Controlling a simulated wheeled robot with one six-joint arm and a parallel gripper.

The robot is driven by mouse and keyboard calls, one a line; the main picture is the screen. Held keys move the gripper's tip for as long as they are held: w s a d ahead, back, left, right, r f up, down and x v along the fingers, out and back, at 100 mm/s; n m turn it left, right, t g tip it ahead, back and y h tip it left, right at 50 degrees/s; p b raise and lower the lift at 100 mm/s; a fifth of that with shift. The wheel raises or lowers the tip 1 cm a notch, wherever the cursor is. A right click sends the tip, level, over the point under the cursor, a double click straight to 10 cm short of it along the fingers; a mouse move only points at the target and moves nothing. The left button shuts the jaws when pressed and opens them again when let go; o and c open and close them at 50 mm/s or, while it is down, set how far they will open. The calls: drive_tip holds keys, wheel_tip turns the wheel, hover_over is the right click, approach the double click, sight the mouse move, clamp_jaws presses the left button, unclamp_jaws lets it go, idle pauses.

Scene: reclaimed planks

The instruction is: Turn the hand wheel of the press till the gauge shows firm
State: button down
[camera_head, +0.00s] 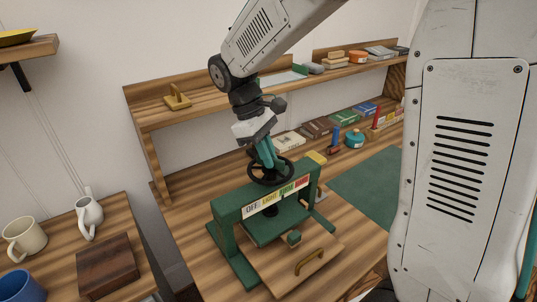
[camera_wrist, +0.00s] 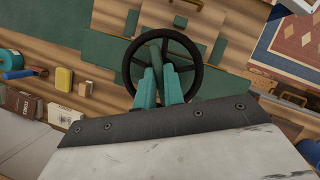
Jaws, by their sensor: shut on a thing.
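The green press (camera_head: 230,209) stands on the wooden bench, its black hand wheel (camera_head: 284,178) on top. My gripper (camera_head: 270,160) comes down from above onto the wheel. In the wrist view the hand wheel (camera_wrist: 131,90) is seen from above, and the teal fingers of my gripper (camera_wrist: 160,78) are shut on it, near its middle; the exact part gripped is partly hidden. The gauge (camera_head: 277,196) is a strip on the front beam marked off, light, firm and hard. Its pointer is too small to read. A board with a brass handle (camera_head: 310,261) lies at the press's foot.
A shelf (camera_head: 205,108) runs along the wall behind the press. Books, a teal tape roll (camera_head: 355,138) and small items line the bench's back. A green mat (camera_head: 375,185) lies to the right. Mugs (camera_head: 88,215) and a dark wood block (camera_head: 107,265) stand on a side table at left.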

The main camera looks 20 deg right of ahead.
drive_tip(key=shift+w+r+m+y, duration=0.1)
drive_tip(key=shift+m+y, duration=0.2)
drive_tip(key=shift+m, duration=0.3)
drive_tip(key=c, duration=1.5)
unclamp_jaws()
drive_tip(key=v, duration=0.7)
drive_tip(key=shift+w+r, duration=0.2)
drive_tip(key=shift+r, duration=0.15)
